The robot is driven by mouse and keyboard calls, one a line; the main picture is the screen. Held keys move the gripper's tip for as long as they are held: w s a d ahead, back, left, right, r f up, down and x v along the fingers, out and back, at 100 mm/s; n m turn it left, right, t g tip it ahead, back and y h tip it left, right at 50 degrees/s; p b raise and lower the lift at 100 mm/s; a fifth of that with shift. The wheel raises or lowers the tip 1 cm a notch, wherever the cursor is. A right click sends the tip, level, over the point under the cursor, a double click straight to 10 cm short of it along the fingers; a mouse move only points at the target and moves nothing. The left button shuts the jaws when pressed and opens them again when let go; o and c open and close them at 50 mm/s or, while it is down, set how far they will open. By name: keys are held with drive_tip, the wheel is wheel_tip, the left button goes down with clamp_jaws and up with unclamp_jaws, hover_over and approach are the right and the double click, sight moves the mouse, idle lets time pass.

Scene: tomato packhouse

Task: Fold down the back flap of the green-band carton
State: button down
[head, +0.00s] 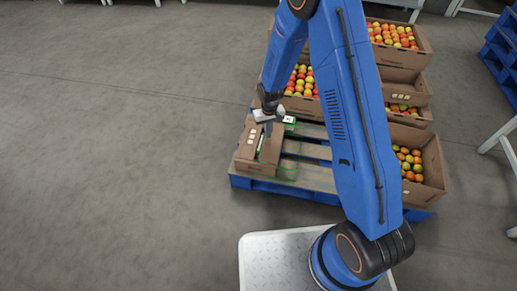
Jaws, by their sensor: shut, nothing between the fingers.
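The green-band carton (245,164) is a brown box at the near left corner of the blue pallet. Pale marks show on its left part, and a narrow dark opening with a green strip runs along its top. Thin green lines show at its lower right. My gripper (268,128) is shut and empty, pointing down over the far end of the carton. The back flap is small and partly hidden by my gripper; I cannot tell its angle or whether the fingers touch it.
A small green and white item (289,119) shows just right of my gripper. Open cartons of tomatoes (440,165) stand along the right and back of the blue pallet (285,190). Pallet boards right of the carton are bare. Grey floor (120,150) is clear at left.

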wheel_tip(320, 180, up, 6)
idle(0.6)
drive_tip(key=shift+r, duration=0.1)
idle(0.3)
drive_tip(key=s+d+r+t, duration=0.1)
drive_tip(key=s+d+r, duration=0.25)
drive_tip(key=r, duration=0.55)
drive_tip(key=s+d+r+m, duration=0.1)
drive_tip(key=s+d+r, duration=0.3)
drive_tip(key=r, duration=0.6)
drive_tip(key=s+d+r+t, duration=0.1)
drive_tip(key=s+d+r, duration=0.3)
drive_tip(key=r, duration=0.5)
drive_tip(key=s+d+r+t, duration=0.1)
drive_tip(key=s+d+r, duration=0.2)
drive_tip(key=s, duration=0.9)
drive_tip(key=s+d+r+m+t, duration=0.1)
drive_tip(key=s+d+r, duration=0.2)
drive_tip(key=s+r, duration=0.4)
drive_tip(key=s, duration=0.6)
drive_tip(key=shift+s+r+t, duration=0.15)
drive_tip(key=shift+t, duration=0.25)
